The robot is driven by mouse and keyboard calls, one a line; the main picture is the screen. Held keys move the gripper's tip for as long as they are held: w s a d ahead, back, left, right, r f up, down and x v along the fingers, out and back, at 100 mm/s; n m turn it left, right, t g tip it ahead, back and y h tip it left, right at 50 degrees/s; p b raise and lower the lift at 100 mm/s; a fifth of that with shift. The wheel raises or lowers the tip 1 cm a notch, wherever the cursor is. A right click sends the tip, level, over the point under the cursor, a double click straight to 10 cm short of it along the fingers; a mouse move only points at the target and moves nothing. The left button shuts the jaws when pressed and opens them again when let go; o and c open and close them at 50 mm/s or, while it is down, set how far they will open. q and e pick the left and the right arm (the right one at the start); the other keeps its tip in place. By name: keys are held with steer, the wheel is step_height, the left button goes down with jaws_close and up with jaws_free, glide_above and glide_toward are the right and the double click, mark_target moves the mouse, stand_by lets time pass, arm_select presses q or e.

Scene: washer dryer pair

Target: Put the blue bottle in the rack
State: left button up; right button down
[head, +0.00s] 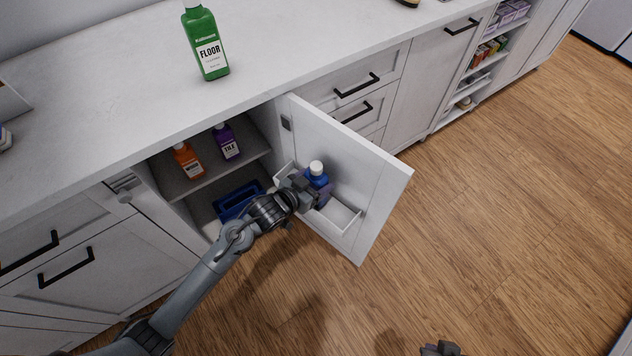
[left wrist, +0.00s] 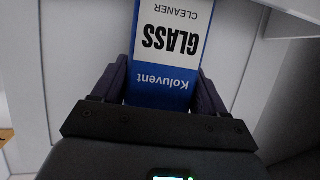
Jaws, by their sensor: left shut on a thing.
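The blue bottle (head: 317,179) with a white cap is at the white rack (head: 345,217) on the inside of the open cabinet door. My left gripper (head: 312,192) is shut on it. In the left wrist view the bottle (left wrist: 168,50) shows its "Koluvent GLASS CLEANER" label between the two fingers (left wrist: 160,95). The bottle looks upright, over or in the rack; its base is hidden by the gripper, so I cannot tell if it touches the rack floor. My right gripper (head: 440,348) only just shows at the bottom edge; its fingers cannot be made out.
The open door (head: 385,185) juts out over the floor. Inside the cabinet, an orange bottle (head: 187,160) and a purple bottle (head: 226,142) stand on the shelf, with a blue caddy (head: 236,201) below. A green bottle (head: 206,42) stands on the counter (head: 120,95).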

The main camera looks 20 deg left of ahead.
stand_by(0.3)
arm_select(q)
steer(key=o, duration=1.5)
steer(key=shift+f, duration=0.1)
steer(key=shift+s+r, duration=0.2)
steer(key=shift+r, duration=0.1)
steer(key=s+a+r+g+y+p, duration=0.1)
steer(key=s+g, duration=0.2)
steer(key=s, duration=0.6)
steer(key=s+a+r+n+g+y+p, duration=0.1)
steer(key=s+a+g+p, duration=0.1)
steer(key=s, duration=0.8)
steer(key=s+a+r+g+y+p, duration=0.1)
steer(key=s+g, duration=0.3)
steer(key=s, duration=0.6)
steer(key=shift+s+a+r+n+y, duration=0.25)
steer(key=shift+a+n+y, duration=0.2)
steer(key=shift+y, duration=0.15)
